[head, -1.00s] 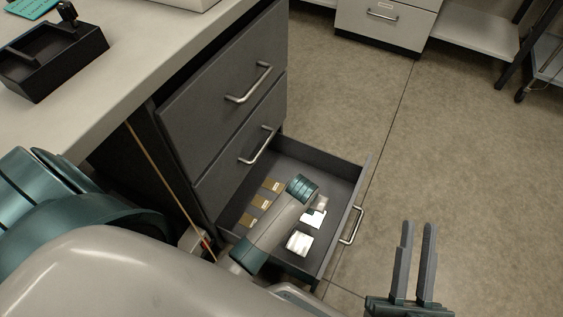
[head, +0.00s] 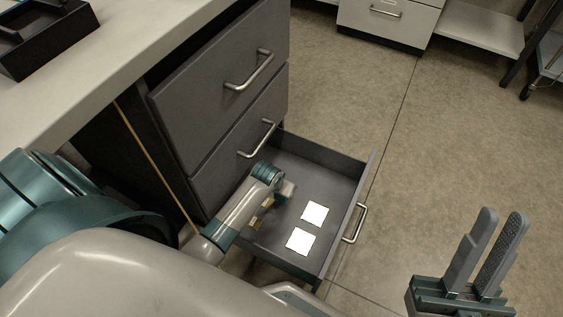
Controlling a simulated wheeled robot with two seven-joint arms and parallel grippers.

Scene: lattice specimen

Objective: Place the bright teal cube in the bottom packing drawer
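The bottom packing drawer (head: 346,178) is pulled open from the dark grey cabinet, with its bar handle on the right. My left arm reaches down into or over it. Its teal wrist end and a small grey part of the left gripper (head: 287,190) show above the drawer's left half, but the fingers are hidden, and so is anything they may hold. I cannot see a bright teal cube anywhere. My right gripper (head: 503,217) is at the lower right, over the floor, outside the drawer. Its fingers stand apart with nothing between them.
Two white squares (head: 314,214) lie on the drawer floor, with brown pieces (head: 266,204) partly behind my arm. Two upper drawers (head: 215,95) are shut. A black tray (head: 50,40) sits on the pale worktop (head: 130,60). Open floor lies right of the drawer.

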